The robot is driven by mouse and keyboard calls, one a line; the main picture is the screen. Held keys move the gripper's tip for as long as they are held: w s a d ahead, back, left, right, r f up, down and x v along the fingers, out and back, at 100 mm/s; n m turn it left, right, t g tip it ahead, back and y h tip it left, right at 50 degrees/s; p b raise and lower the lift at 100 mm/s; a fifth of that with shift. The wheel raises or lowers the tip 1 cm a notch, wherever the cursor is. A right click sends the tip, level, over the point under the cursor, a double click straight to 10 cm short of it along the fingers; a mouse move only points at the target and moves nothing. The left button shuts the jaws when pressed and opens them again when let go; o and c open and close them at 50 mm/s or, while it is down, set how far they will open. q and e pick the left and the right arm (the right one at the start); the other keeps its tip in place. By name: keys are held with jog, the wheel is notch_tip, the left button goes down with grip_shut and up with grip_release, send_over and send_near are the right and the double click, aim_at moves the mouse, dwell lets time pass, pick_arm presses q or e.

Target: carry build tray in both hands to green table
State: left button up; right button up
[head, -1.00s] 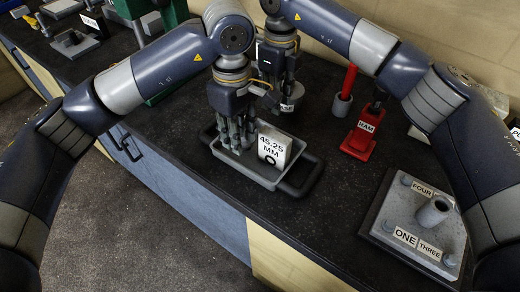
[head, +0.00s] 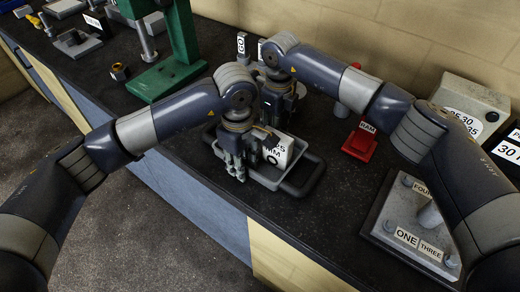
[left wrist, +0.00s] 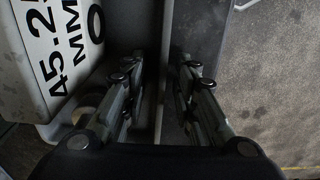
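The build tray (head: 299,163) is a shallow grey tray with dark handles, resting on the dark bench top near its front edge. A white block marked with black print (head: 281,152) stands in it; it fills the left side of the left wrist view (left wrist: 50,50). My left gripper (head: 236,172) points down at the tray's near wall. In the left wrist view its fingers (left wrist: 160,105) are apart, with the wall seeming to run between them. My right gripper (head: 278,118) is at the tray's far side; its fingertips are partly hidden. The green table is not identifiable.
A green press (head: 166,72) stands at the back left. A red RAM stand (head: 360,144) is right of the tray. A grey plate with labelled posts (head: 402,232) lies at the front right. The bench's front edge (head: 217,195) is close to the tray, with open floor beyond.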

pick_arm(q)
jog(key=shift+c, duration=0.6)
pick_arm(e)
jog(key=shift+c, duration=0.6)
pick_arm(q)
grip_shut()
pick_arm(e)
grip_shut()
pick_arm(q)
jog(key=shift+w+r, duration=0.1)
jog(key=shift+r, duration=0.1)
pick_arm(e)
jog(key=shift+w+r, duration=0.1)
jog(key=shift+r, duration=0.1)
